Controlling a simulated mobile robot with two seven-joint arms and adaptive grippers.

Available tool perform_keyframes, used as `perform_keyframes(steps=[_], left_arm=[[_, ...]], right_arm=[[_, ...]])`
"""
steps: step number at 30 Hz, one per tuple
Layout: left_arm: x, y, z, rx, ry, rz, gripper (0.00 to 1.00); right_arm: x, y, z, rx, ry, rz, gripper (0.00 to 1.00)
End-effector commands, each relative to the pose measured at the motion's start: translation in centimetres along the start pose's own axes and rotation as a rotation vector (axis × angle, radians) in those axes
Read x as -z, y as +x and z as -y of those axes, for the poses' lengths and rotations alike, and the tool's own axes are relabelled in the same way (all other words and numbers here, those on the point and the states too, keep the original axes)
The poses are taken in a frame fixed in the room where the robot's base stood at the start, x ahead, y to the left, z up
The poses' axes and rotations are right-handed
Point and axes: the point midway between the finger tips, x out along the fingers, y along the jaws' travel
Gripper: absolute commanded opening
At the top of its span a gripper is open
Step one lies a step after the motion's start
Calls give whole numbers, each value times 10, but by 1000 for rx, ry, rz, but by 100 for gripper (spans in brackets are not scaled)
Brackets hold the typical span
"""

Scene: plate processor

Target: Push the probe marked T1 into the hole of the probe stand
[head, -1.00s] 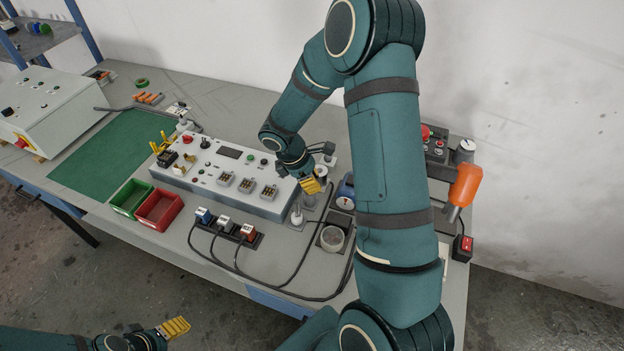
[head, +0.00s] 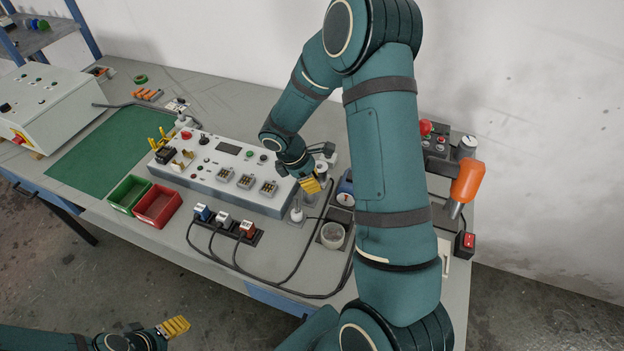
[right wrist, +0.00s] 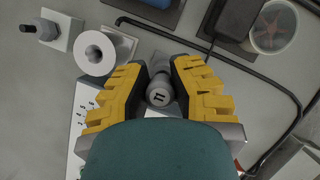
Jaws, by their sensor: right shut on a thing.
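My right gripper (right wrist: 158,80) is shut on the probe marked T1 (right wrist: 158,96), a short grey cylinder. In the right wrist view its marked end faces the camera; its lower end is not clearly visible. A pale round piece with a central hole on a square plate, seemingly the probe stand (right wrist: 97,52), lies up and left of the probe, apart from it. In the head view my right gripper (head: 312,184) is over the table near the panel's right end, and the probe is too small to make out. My left gripper (head: 174,327) hangs off the table's front; its opening is unclear.
The white control panel (head: 220,196) stands left of my right gripper. A glass jar (head: 332,236), a white knobbed post (head: 297,214) and black cables (head: 295,268) lie nearby. A square block with a dark knob (right wrist: 46,30) adjoins the stand. The green mat (head: 100,152) is clear.

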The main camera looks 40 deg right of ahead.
Motion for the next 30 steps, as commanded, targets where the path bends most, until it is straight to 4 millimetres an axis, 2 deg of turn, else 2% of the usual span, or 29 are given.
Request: perform_keyframes(steps=[3, 4, 6, 15, 19, 23, 30], left_arm=[[0, 0, 0, 0, 0, 0, 66], [0, 0, 0, 0, 0, 0, 66], [0, 0, 0, 0, 0, 0, 66], [0, 0, 0, 0, 0, 0, 66], [0, 0, 0, 0, 0, 0, 66], [0, 0, 0, 0, 0, 0, 66], [0, 0, 0, 0, 0, 0, 66]], right_arm=[[0, 0, 0, 0, 0, 0, 0], [0, 0, 0, 0, 0, 0, 26], [0, 0, 0, 0, 0, 0, 48], [0, -1, 0, 0, 0, 0, 48], [0, -8, 0, -2, 1, 0, 48], [0, -29, -1, -4, 1, -1, 48], [0, -78, -1, -4, 1, -2, 48]])
